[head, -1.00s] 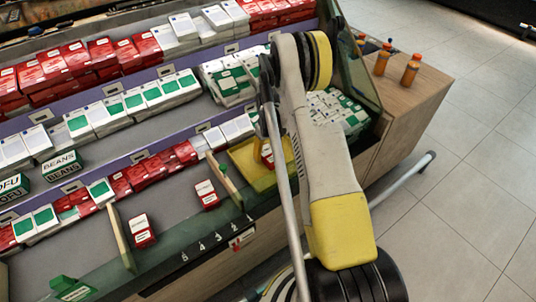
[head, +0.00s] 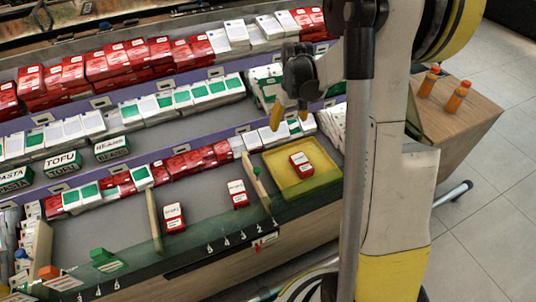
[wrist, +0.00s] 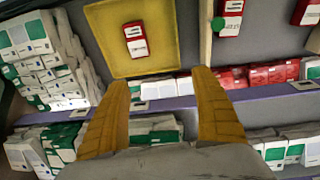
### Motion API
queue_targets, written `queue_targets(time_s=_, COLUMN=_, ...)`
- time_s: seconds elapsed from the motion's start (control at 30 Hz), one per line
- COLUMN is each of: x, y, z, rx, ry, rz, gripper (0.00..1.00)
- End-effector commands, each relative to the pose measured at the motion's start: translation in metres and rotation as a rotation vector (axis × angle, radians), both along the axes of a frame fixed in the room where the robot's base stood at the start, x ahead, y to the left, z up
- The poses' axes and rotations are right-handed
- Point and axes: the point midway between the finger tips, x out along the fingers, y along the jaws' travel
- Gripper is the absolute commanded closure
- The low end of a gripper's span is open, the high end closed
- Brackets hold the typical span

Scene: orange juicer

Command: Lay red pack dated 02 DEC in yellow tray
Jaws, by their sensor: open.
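The yellow tray (head: 322,182) sits at the right end of the lower shelf. One red pack with a white label (head: 301,162) lies flat in it, clear of its rim. The wrist view also shows this pack (wrist: 135,39) inside the tray (wrist: 160,66). Two more red packs, a nearer one (head: 174,217) and one closer to the tray (head: 239,193), lie on the grey shelf to the left. Printed dates are too small to read. My gripper (head: 290,115) is open and empty, above and behind the tray; its yellow fingers (wrist: 160,82) are apart in the wrist view.
Rows of red, white and green boxes (head: 190,162) line the shelves behind. Orange bottles (head: 428,82) stand on the wooden counter at right. Grey shelf around the loose packs is clear.

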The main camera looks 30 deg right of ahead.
Motion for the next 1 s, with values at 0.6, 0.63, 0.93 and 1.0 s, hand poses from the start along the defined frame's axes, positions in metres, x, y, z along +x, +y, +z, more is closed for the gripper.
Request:
queue_targets(time_s=0.6, x=-0.14, y=0.154, z=0.148, rx=-0.007, ry=-0.324, rz=0.042, gripper=0.24)
queue_targets(time_s=0.63, x=-0.149, y=0.159, z=0.149, rx=-0.003, ry=-0.34, rz=0.043, gripper=0.24)
queue_targets(time_s=0.93, x=-0.203, y=0.192, z=0.145, rx=0.029, ry=-0.453, rz=0.057, gripper=0.24)
queue_targets(time_s=1.0, x=-0.207, y=0.194, z=0.144, rx=0.034, ry=-0.463, rz=0.057, gripper=0.24)
